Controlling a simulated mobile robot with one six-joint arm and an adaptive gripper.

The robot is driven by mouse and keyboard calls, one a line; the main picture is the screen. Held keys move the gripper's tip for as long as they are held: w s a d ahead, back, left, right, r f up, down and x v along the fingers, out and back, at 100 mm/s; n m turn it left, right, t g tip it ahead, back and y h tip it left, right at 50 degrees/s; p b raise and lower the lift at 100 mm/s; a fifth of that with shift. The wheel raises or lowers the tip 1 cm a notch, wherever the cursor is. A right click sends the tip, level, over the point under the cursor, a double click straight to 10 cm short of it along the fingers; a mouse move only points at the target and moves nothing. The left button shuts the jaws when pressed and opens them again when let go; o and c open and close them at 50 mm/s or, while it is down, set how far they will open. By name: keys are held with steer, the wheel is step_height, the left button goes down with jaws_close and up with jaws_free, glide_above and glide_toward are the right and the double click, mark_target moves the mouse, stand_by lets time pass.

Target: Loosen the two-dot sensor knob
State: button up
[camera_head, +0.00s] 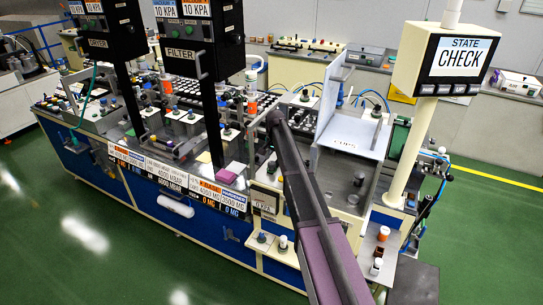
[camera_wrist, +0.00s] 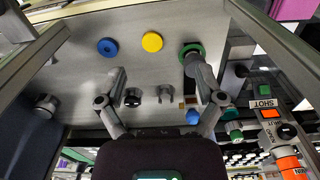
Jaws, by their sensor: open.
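In the wrist view my gripper (camera_wrist: 160,76) is open, its two fingers spread wide with nothing between the tips. It hangs over a grey panel (camera_wrist: 85,75). A dark-faced knob (camera_wrist: 132,97) and a grey knob (camera_wrist: 165,94) sit side by side between the fingers, apart from both. Another knob (camera_wrist: 46,104) stands at the left. A green ring (camera_wrist: 190,48) with a grey cylinder stands by the right fingertip. I see no dot marks clear enough to tell which is the two-dot sensor knob. In the head view my arm hides the gripper.
A blue disc (camera_wrist: 108,47) and a yellow disc (camera_wrist: 152,42) are on the panel. Metal frame bars flank the wrist view. In the head view a sign (camera_head: 455,58) reads "STATE CHECK", and a long crowded workbench (camera_head: 190,215) fills the left. Green floor is clear in front.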

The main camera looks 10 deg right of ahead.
step_height(320, 180, up, 4)
steer(key=m+p, duration=0.2)
steer(key=p, duration=0.1)
glide_above(272, 163)
steer(key=shift+f, duration=0.1)
step_height(272, 163, down, 14)
steer(key=b, duration=1.4)
steer(key=shift+r, duration=0.25)
steer(key=c, duration=1.2)
